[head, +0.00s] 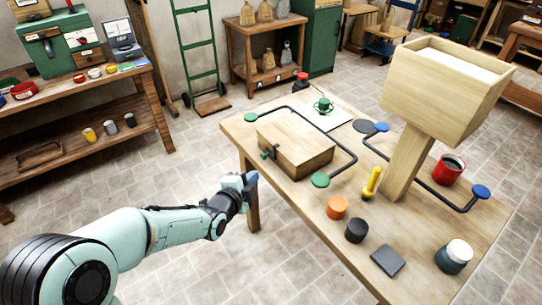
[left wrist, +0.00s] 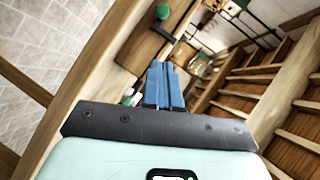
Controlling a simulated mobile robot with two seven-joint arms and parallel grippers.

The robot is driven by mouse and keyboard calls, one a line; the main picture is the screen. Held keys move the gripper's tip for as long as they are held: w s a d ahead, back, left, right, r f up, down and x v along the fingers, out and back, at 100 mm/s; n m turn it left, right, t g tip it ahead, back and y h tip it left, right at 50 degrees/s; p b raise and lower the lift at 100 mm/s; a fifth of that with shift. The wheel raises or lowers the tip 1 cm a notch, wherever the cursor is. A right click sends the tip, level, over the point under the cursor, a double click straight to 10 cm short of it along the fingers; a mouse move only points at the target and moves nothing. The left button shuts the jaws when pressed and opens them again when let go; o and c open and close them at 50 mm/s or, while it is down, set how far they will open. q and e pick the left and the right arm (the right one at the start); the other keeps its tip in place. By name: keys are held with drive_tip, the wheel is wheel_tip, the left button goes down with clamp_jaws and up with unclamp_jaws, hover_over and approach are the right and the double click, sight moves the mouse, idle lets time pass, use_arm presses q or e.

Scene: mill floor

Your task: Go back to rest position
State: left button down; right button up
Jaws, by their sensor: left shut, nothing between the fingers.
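My left gripper (head: 251,178) hangs in the air just off the left edge of the wooden table (head: 365,250) in the head view, its arm coming in from the lower left. In the left wrist view its blue fingers (left wrist: 165,85) are pressed together with nothing between them. My right gripper is in neither view.
On the table stand a wooden box (head: 296,148), a tall hopper (head: 440,85) on a post, a red cup (head: 448,169), an orange knob (head: 337,206), a black knob (head: 356,230) and a dark jar (head: 454,256). A workbench (head: 85,92) stands at left. Floor between is clear.

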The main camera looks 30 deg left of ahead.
use_arm(q)
drive_tip(key=s+d+f+n+g+h+p, duration=0.1)
drive_tip(key=s+d+f+n+g+p, duration=0.15)
drive_tip(key=f, duration=0.55)
drive_tip(key=s+d+f+n+g+h+p, duration=0.1)
drive_tip(key=s+d+f+n+g, duration=0.25)
drive_tip(key=f, duration=0.35)
drive_tip(key=s+d+f+n+g+h+p, duration=0.2)
drive_tip(key=d+f+n, duration=0.15)
drive_tip(key=f, duration=0.45)
drive_tip(key=s+d+f+n+g+p, duration=0.2)
drive_tip(key=s+d, duration=0.4)
drive_tip(key=s, duration=0.4)
drive_tip(key=s+d+f+n+g+h+p, duration=0.1)
drive_tip(key=s+d+f+n+g, duration=0.4)
drive_tip(key=s, duration=0.5)
drive_tip(key=shift+s+d+f+h+p, duration=0.15)
drive_tip(key=shift+d+f+h+p, duration=0.2)
drive_tip(key=shift+f+p, duration=0.5)
